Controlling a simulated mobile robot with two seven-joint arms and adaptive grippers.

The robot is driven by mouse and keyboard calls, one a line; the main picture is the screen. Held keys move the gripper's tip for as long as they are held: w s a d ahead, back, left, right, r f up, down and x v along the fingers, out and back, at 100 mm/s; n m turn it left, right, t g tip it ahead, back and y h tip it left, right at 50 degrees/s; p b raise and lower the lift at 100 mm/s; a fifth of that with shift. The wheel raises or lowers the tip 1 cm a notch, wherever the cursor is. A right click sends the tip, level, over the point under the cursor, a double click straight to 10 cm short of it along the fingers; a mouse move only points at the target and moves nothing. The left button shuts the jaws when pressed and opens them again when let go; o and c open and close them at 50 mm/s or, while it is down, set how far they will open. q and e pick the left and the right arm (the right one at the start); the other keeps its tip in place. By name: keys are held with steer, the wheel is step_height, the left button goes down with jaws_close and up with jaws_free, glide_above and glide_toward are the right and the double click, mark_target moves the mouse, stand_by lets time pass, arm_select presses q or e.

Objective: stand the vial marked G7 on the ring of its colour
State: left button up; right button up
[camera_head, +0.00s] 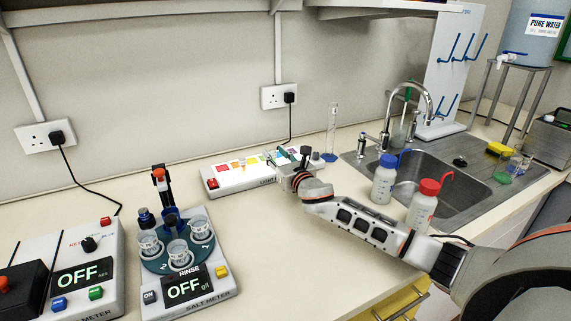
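I cannot make out any vial marked G7, as no such lettering is readable. A white panel (231,182) with a row of coloured patches, pink, orange and yellow among them, lies on the bench near the wall. I cannot tell whether these patches are rings. My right gripper (279,163) reaches in from the right, over the panel's right part, and hides some of it. Small dark-topped items show beside it, too small to identify. I cannot see whether its fingers are open or hold anything. My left gripper is out of view.
A salt meter (203,285) with several clear cups on a blue disc stands left of centre. Another meter (108,268) stands at far left. A white-bodied blue-capped bottle (383,184) and a red-capped one (422,208) stand by the sink (445,190). The bench's front middle is clear.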

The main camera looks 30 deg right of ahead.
steer(key=s, duration=0.9)
steer(key=shift+s+a, duration=0.25)
steer(key=shift+s, duration=0.1)
